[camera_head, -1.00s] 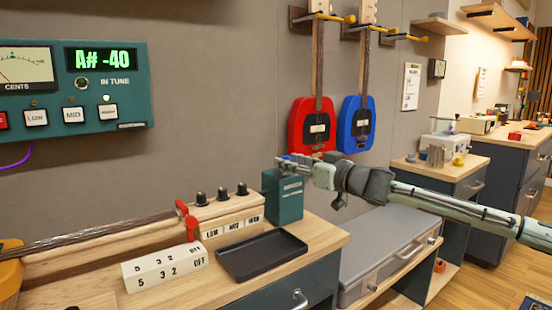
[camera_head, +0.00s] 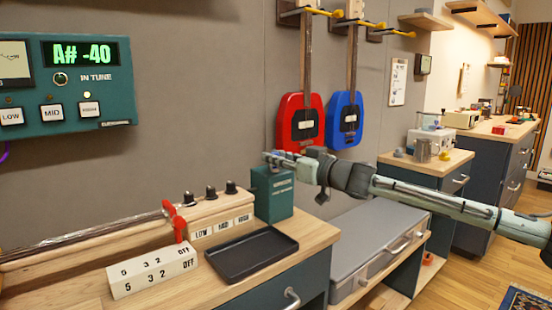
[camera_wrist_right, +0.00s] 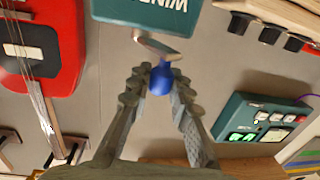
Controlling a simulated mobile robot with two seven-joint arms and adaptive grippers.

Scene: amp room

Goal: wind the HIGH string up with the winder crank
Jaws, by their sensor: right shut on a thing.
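The teal winder box (camera_head: 273,196) stands at the right end of the workbench. In the right wrist view its lettered face (camera_wrist_right: 150,14) shows, with a metal crank arm (camera_wrist_right: 157,44) ending in a blue knob (camera_wrist_right: 160,80). My right gripper (camera_head: 272,157) is at the top of the box, its fingers (camera_wrist_right: 160,76) shut around the blue knob. Tuning pegs (camera_head: 211,192) stand above LOW, MID and HIGH labels (camera_head: 243,219), left of the box. The tuner (camera_head: 75,85) reads "A# -40", with a light glowing above its rightmost button. My left gripper is not in view.
A black tray (camera_head: 250,254) and a white block marked 5, 3, 2, OFF (camera_head: 152,271) lie in front of the pegs. A red part (camera_head: 178,222) stands by the strings. Red (camera_head: 300,122) and blue (camera_head: 344,119) guitars hang behind. A grey case (camera_head: 375,245) sits right of the bench.

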